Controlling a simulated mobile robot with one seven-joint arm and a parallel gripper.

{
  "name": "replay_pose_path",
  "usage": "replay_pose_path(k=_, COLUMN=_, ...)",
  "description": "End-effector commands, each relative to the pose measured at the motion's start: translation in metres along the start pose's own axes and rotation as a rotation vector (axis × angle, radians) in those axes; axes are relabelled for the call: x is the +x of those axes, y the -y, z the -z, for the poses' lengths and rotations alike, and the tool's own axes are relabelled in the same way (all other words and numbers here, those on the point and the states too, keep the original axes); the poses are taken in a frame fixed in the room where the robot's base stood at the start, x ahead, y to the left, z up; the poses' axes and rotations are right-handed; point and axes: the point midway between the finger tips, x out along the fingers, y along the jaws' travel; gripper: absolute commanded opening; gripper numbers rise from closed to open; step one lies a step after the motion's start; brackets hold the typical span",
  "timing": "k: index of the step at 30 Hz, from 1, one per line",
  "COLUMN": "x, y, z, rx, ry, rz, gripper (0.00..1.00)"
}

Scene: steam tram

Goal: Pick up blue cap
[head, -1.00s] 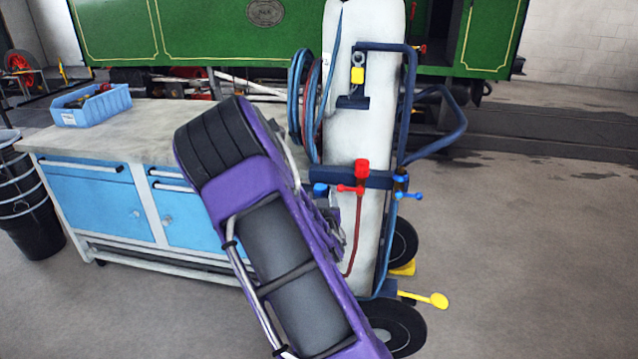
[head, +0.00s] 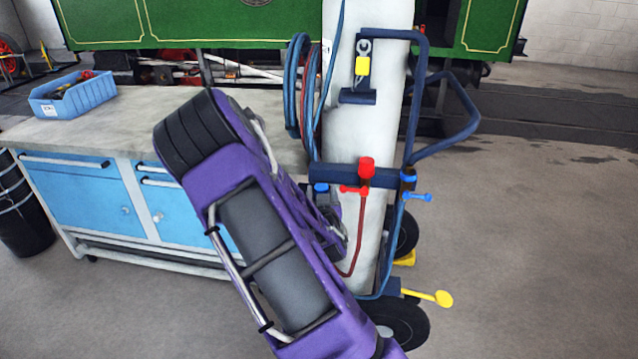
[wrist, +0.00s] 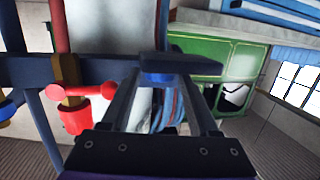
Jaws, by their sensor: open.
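The blue cap (head: 321,188) is a small, short blue piece in the head view, just below the left end of a dark blue crossbar. In the head view my purple arm hides most of my gripper (head: 324,200), which is close to the cap.
A dark blue hand truck (head: 422,100) carries pale cylinders (head: 345,220), with a red valve (head: 366,167) and a blue valve (head: 408,180) close on the right. Hoses (head: 297,85) hang at left. A workbench (head: 140,133) with a blue bin (head: 75,98) stands behind my arm.

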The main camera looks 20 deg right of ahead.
Motion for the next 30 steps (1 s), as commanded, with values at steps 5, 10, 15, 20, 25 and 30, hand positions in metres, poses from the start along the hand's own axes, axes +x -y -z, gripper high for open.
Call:
replay_pose_path(k=5, x=-0.0014, y=-0.0008, z=-0.0010, rx=-0.001, ry=0.001, rz=0.000, gripper=0.61)
replay_pose_path(k=10, x=-0.0013, y=-0.0007, z=-0.0010, rx=-0.001, ry=0.001, rz=0.000, gripper=0.59)
replay_pose_path(k=15, x=-0.0012, y=-0.0006, z=-0.0009, rx=-0.001, ry=0.001, rz=0.000, gripper=0.29)
replay_pose_path(k=20, x=-0.0012, y=-0.0005, z=-0.0009, rx=-0.001, ry=0.001, rz=0.000, gripper=0.00)
replay_pose_path(k=25, x=-0.0011, y=-0.0005, z=-0.0008, rx=-0.001, ry=0.001, rz=0.000, gripper=0.00)
replay_pose_path(k=30, x=-0.0014, y=-0.0005, z=0.0019, rx=0.000, ry=0.000, rz=0.000, gripper=0.00)
